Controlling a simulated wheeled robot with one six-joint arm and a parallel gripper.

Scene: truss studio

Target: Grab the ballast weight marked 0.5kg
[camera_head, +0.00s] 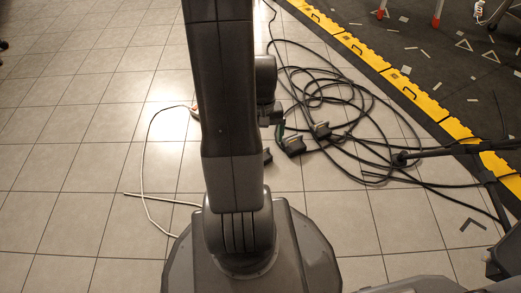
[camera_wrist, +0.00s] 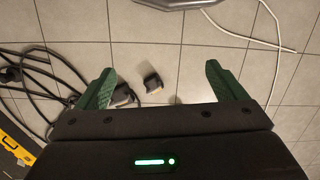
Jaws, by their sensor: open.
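Small dark blocks with lighter sides, which look like the ballast weights, lie on the tiled floor. In the head view one is at the right (camera_head: 320,130), one in the middle (camera_head: 290,146), and one at the left (camera_head: 267,156), partly behind my arm. No marking is readable, so I cannot tell which is 0.5kg. My gripper (camera_wrist: 160,66) is open and empty, with green fingers spread above the floor. In the wrist view one block (camera_wrist: 153,82) shows between the fingers, another (camera_wrist: 123,95) beside the left finger, and a sliver of one (camera_wrist: 178,100) at the palm edge.
Loops of black cable (camera_head: 340,90) lie right beside the weights. A thin white cable (camera_head: 144,165) curves over the floor at the left. A yellow cable ramp (camera_head: 370,52) borders a dark floor at the right. A black stand leg (camera_head: 440,151) reaches in from the right.

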